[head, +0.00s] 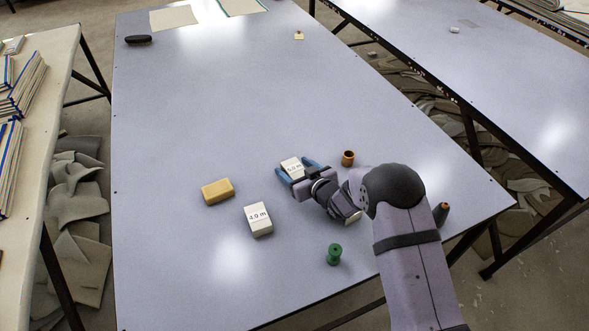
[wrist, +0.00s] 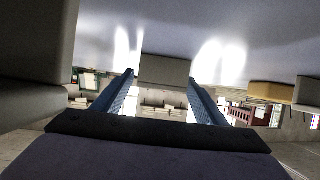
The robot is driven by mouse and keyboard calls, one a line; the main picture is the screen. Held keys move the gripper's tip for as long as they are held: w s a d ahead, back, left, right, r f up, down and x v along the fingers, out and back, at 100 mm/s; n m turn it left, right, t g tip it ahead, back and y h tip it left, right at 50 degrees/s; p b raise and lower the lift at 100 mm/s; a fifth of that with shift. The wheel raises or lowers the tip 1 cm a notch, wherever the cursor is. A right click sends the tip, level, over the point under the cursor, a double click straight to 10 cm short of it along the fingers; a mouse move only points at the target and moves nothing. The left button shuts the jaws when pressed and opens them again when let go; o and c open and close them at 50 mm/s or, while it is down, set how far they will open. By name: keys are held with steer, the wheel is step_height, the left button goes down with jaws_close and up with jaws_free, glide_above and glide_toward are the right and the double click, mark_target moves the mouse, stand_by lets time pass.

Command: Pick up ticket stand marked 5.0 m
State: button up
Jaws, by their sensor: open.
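A small white ticket stand (head: 291,167) stands on the table right of centre; its label is small and looks like 5.0 m. My gripper (head: 295,168) is open, with its blue fingers on either side of this stand. In the wrist view the stand (wrist: 163,71) shows as a pale block between the two blue fingers (wrist: 162,88), with a gap visible on each side. A second white ticket stand (head: 258,219), marked 4.0 m, stands nearer the front, apart from my gripper.
A yellow block (head: 218,191) lies left of the stands. A brown spool or cup (head: 348,158) is close to the right of my gripper. A green spool (head: 334,254) stands in front, and a dark cone (head: 441,213) near the right edge. The table's (head: 190,120) left and back are mostly clear.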

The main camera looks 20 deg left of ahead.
steer(key=shift+c, duration=0.6)
steer(key=c, duration=1)
steer(key=shift+r, duration=0.1)
